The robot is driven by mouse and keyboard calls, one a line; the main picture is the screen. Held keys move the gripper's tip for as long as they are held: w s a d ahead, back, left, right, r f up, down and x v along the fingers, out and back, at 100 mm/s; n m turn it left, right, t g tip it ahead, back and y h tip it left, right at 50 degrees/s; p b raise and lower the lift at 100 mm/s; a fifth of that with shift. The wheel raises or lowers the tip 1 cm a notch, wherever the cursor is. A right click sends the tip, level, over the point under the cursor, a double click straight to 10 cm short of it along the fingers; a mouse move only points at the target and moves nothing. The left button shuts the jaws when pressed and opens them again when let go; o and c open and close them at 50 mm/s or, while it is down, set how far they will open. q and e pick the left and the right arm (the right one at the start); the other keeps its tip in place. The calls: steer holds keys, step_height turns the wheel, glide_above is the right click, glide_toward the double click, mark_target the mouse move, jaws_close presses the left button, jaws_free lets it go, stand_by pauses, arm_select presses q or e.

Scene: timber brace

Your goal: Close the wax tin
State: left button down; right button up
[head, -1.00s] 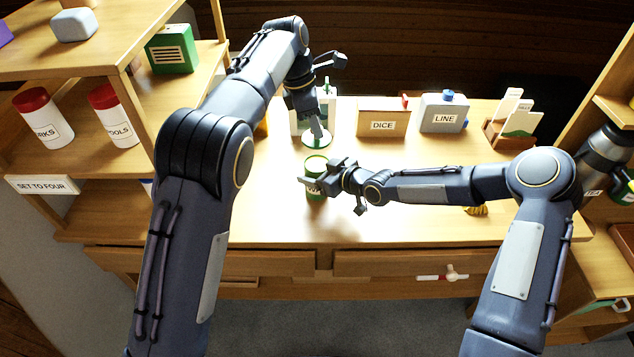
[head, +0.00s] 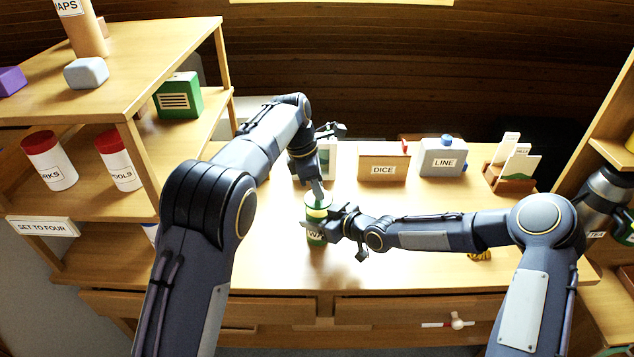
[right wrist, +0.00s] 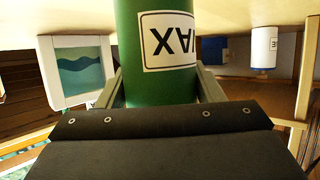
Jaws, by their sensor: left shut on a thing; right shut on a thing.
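The wax tin (head: 315,238) is green with a white label and a yellow band near its top. It stands upright on the desk. My right gripper (head: 322,226) is shut on its side from the right. In the right wrist view the tin (right wrist: 160,88) shows upside down between the two fingers, with its label in sight. My left gripper (head: 318,188) points down over the tin, shut on the pale lid (head: 318,201). The lid is at the tin's mouth; I cannot tell whether it touches the rim or is seated.
Behind the tin stand a DICE box (head: 383,168), a grey LINE container (head: 443,158) and a card holder (head: 512,176). Shelves with red-capped jars (head: 48,162) are at the left.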

stand_by(0.4)
arm_select(q)
steer(key=shift+f, duration=0.85)
steer(key=shift+f, duration=0.65)
steer(key=c, duration=1.1)
jaws_free()
steer(key=shift+r, duration=0.1)
steer(key=v, duration=1.1)
steer(key=shift+a+r, duration=0.15)
steer(key=shift+r, duration=0.2)
arm_select(e)
steer(key=o, duration=1.5)
steer(key=shift+c, duration=0.2)
